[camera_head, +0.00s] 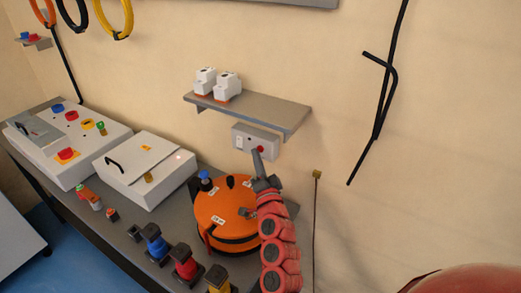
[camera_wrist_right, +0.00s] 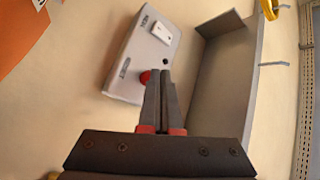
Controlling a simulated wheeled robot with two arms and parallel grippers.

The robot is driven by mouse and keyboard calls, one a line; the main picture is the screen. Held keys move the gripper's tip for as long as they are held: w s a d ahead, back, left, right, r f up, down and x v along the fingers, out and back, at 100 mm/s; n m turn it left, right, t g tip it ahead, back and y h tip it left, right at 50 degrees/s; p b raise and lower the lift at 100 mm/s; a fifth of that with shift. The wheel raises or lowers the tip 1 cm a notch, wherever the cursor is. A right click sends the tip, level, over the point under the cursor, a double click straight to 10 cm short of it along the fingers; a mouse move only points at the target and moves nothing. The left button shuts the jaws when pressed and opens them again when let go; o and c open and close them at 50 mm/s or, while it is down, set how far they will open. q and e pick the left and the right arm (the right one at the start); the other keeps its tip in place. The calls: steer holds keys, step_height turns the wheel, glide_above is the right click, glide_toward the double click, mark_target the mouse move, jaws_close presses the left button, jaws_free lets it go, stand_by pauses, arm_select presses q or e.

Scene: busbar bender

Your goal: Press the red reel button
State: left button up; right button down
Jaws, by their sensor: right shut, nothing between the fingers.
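The red button (camera_head: 260,149) sits on a small light-grey wall box (camera_head: 242,138) below a grey shelf. In the right wrist view the red button (camera_wrist_right: 145,77) shows on the box's face (camera_wrist_right: 128,62), just left of my fingertips, partly hidden by a finger. My right gripper (camera_head: 256,154) is shut and empty, its dark fingers pointing up at the box. In the right wrist view the right gripper (camera_wrist_right: 160,74) has its tips together beside the button. I cannot tell whether they touch it. My left gripper is not in view.
An orange round reel case (camera_head: 222,208) stands on the bench under my right arm. The shelf (camera_head: 265,112) above the box holds white devices (camera_head: 228,86). Control boxes (camera_head: 147,168) and colored connectors (camera_head: 184,262) fill the bench to the left. The wall at right is mostly clear.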

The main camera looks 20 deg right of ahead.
steer(key=shift+w+d, duration=0.25)
stand_by(0.4)
steer(key=shift+s+a, duration=0.3)
steer(key=shift+a, duration=0.1)
steer(key=s+a+p, duration=0.1)
steer(key=s+a, duration=0.1)
steer(key=s+a+p, duration=0.1)
steer(key=a, duration=0.1)
steer(key=shift+s+a, duration=0.35)
stand_by(0.9)
